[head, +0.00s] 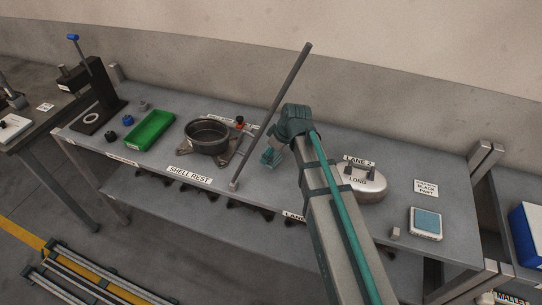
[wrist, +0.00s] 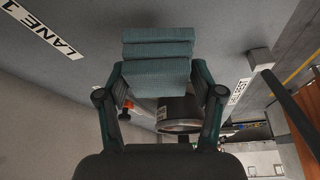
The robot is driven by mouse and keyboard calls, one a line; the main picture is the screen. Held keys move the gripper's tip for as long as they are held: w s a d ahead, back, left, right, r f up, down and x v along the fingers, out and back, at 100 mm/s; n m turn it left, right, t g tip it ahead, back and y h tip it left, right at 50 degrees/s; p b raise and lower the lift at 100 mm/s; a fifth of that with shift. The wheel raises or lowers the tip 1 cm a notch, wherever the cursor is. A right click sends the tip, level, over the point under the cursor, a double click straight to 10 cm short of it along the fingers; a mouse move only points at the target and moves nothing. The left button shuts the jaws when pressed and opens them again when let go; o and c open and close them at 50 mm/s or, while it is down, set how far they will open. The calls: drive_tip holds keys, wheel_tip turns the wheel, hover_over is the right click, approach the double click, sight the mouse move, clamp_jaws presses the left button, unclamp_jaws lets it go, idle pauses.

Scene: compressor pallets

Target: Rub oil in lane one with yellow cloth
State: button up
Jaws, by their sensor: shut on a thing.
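No yellow cloth shows in either view. In the head view my gripper (head: 272,155) is over the middle of the bench (head: 250,190), right of the round dark shell. Whether the cloth touches the bench is hard to tell. A LANE 1 label (wrist: 41,30) lies on the bench beside the cloth in the wrist view. No oil can be made out; my arm hides part of the bench.
A dark round shell (head: 208,132) stands left of my gripper, by a slanted post (head: 272,115). A green tray (head: 149,130) is farther left. A silver domed part (head: 363,185) sits by LANE 2, and a blue-topped pad (head: 426,222) at the right.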

drive_tip(key=shift+r+p, duration=1.2)
drive_tip(key=shift+r, duration=1.1)
drive_tip(key=shift+f, duration=0.1)
